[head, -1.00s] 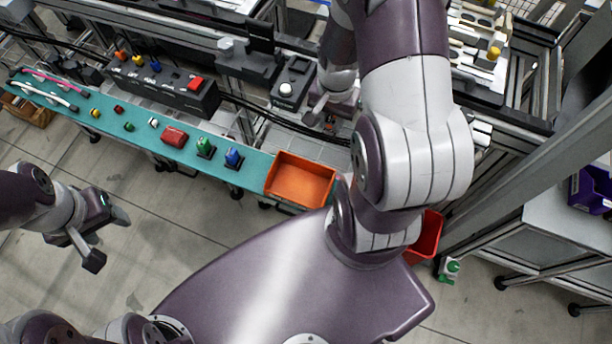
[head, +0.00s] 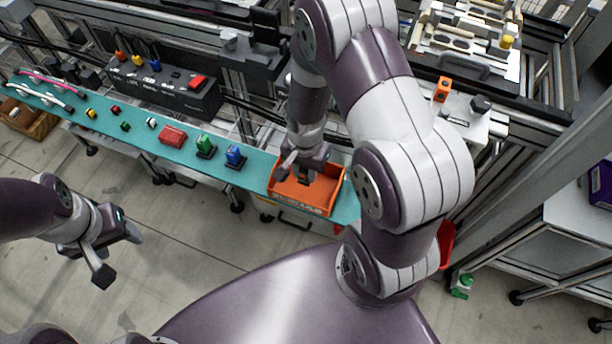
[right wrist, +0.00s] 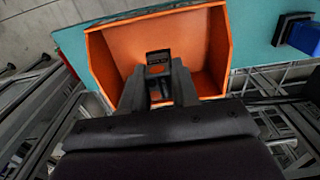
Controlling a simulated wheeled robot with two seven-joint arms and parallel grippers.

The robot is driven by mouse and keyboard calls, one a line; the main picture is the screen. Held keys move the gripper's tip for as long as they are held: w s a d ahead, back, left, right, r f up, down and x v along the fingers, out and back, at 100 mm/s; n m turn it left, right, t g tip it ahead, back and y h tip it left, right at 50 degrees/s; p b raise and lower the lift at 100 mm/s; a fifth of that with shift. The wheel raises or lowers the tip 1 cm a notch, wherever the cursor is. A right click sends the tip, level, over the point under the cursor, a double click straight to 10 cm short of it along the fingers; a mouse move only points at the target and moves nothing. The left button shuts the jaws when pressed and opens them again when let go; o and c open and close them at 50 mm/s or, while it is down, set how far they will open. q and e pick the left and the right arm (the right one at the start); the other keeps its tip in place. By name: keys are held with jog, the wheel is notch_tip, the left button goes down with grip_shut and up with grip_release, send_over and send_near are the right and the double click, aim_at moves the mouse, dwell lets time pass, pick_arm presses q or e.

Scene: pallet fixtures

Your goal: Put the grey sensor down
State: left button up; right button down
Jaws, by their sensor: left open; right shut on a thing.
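The grey sensor (right wrist: 158,62) is a small dark block between the fingertips of my right gripper (right wrist: 159,78) in the right wrist view. My right gripper (head: 303,176) is shut on it and points down into the orange bin (head: 330,203) in the head view. The bin also shows in the right wrist view (right wrist: 215,50), with nothing else seen in it. Whether the sensor touches the bin floor I cannot tell. My left gripper (head: 119,256) is open and empty over the floor at the left, away from the bench.
The teal bench strip (head: 262,165) carries a blue part (head: 235,155), a green part (head: 205,145), a red block (head: 172,136) and several smaller pieces left of the bin. A dark control box (head: 165,88) stands behind. A red bin (head: 446,243) is partly hidden by my arm.

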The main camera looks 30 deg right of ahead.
aim_at(306, 177)
notch_tip(306, 177, down, 3)
jog(key=shift+f, duration=0.1)
jog(key=shift+f+b, duration=0.15)
jog(key=shift+b, duration=0.15)
jog(key=c, duration=0.8)
grip_release()
jog(key=shift+c, duration=0.2)
